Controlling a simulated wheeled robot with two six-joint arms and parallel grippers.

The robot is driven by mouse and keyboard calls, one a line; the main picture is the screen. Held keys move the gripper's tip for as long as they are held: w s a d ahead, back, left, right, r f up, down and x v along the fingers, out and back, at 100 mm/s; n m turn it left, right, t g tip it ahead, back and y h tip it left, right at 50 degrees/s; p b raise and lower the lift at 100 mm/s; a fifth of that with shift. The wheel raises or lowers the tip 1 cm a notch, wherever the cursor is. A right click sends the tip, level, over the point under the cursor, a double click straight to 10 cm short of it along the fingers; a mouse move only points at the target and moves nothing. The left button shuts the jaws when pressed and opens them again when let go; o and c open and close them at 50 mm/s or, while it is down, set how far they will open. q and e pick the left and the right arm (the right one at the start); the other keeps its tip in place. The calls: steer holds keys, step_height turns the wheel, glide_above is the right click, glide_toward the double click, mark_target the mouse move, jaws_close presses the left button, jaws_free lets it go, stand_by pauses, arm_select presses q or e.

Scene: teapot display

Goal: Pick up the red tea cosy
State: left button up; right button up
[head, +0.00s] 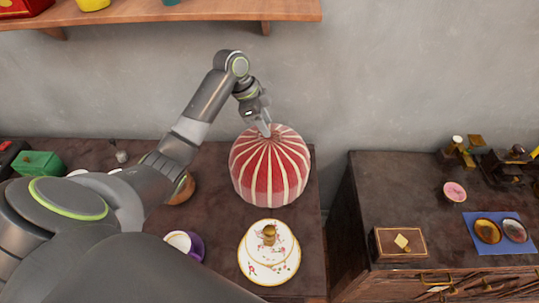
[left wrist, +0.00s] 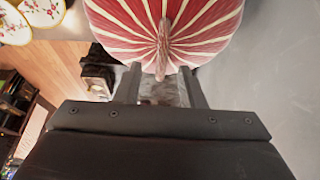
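The red tea cosy (head: 270,168) is a dome with cream stripes, standing upright on the dark table near its right end. My left gripper (head: 265,129) is at the top of the cosy. In the left wrist view its two fingers (left wrist: 159,82) are apart, with the knob between them in the picture and gaps on both sides. Whether a finger touches the cosy I cannot tell. My right gripper is not in view.
A plate stack (head: 250,268) with a small gold piece stands in front of the cosy. A purple saucer with a cup (head: 195,247) is to its left. A wooden shelf (head: 200,12) hangs above. A gap separates a second cabinet (head: 390,205) on the right.

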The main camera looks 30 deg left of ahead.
arm_select(q)
steer(key=shift+x, duration=1.2)
jaws_close()
